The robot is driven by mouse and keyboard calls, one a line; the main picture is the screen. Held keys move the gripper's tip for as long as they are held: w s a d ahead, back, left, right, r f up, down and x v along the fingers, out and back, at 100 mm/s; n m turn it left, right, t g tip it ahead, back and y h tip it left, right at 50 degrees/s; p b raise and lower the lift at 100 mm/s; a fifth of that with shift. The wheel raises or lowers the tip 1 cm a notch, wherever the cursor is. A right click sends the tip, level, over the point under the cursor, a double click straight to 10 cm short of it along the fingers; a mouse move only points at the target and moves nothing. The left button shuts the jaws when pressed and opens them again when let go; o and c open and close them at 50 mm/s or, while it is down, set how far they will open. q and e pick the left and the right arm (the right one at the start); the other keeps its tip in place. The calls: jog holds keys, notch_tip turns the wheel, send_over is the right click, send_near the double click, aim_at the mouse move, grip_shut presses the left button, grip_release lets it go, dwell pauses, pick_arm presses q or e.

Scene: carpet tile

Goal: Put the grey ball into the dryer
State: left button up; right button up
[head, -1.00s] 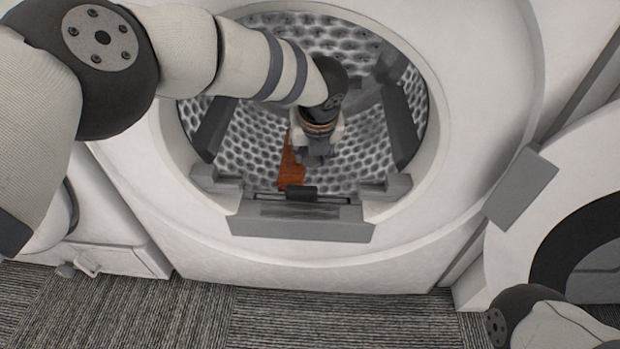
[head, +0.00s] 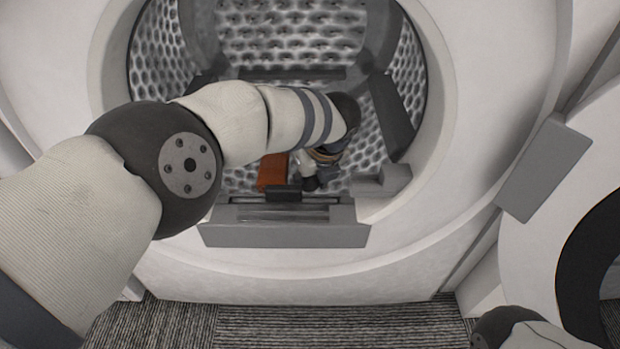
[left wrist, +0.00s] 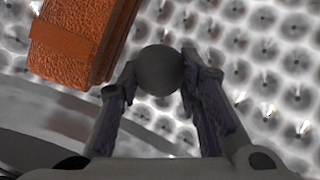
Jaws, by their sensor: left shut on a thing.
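The dryer (head: 450,110) stands open in front of me, with a perforated metal drum inside. My left arm reaches in through the opening. My left gripper (head: 313,182) is low in the drum, near the front lip, partly hidden by its own wrist. In the left wrist view, the left gripper (left wrist: 165,85) is shut on the dark grey ball (left wrist: 160,70), with the drum wall behind it. The ball cannot be made out in the head view. My right gripper is out of view; only part of that arm shows at the lower right.
An orange-brown block (head: 272,172) lies in the drum just left of the gripper; it also shows in the left wrist view (left wrist: 85,35). A grey lint-filter housing (head: 285,235) sits at the opening's lower edge. The round door (head: 540,225) hangs open at the right.

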pick_arm(q)
jog(key=o, duration=0.9)
jog(key=shift+f, duration=0.15)
jog(key=shift+o, duration=0.2)
jog(key=p+v, duration=0.6)
jog(key=v, duration=0.6)
jog(key=shift+p, duration=0.35)
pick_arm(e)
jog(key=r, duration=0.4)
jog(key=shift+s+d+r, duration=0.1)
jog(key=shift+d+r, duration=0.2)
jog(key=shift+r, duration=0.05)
